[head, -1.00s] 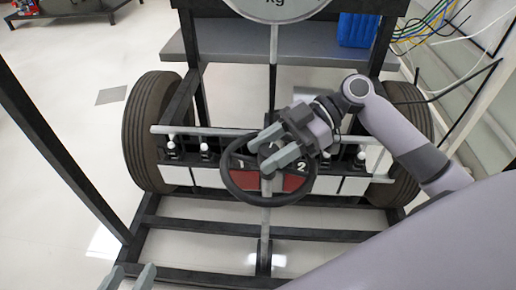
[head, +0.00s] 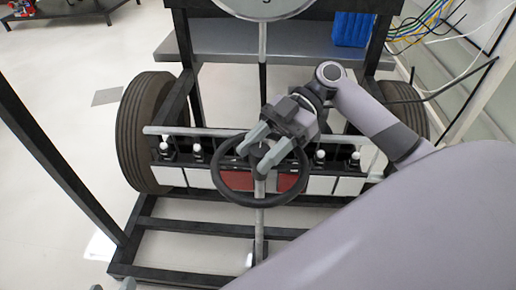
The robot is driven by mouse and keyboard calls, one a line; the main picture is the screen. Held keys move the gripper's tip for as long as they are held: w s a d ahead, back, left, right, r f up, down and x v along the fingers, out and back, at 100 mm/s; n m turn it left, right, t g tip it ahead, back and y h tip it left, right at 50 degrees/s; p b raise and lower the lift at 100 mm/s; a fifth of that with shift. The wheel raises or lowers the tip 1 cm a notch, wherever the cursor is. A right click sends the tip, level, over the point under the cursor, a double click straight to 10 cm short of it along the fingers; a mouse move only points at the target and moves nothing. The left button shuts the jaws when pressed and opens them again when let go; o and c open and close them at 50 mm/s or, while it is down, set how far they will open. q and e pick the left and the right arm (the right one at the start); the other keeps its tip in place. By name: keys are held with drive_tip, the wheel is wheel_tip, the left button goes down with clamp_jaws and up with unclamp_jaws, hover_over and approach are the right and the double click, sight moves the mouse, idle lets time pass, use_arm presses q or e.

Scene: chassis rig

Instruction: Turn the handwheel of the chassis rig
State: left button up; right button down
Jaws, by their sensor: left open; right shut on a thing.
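My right gripper (head: 253,160) reaches over the wheel from the upper right. Its fingers are shut on the handwheel near its centre, and they hide the hub and part of the far rim. The exact part between the fingers is hard to see. My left gripper (head: 112,286) shows only its fingertips at the bottom left edge, open and away from the wheel.
The rig's black frame carries a tyre (head: 145,130) on each side. A grey bar (head: 185,131) and several white-topped knobs lie behind the wheel. A round dial (head: 262,8) is at the top and a blue container (head: 352,29) at the back. My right arm covers the lower right.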

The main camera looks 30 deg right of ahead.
drive_tip(key=shift+r, duration=0.1)
drive_tip(key=c, duration=0.6)
unclamp_jaws()
drive_tip(key=shift+p+v, duration=0.6)
drive_tip(key=shift+v, duration=2.95)
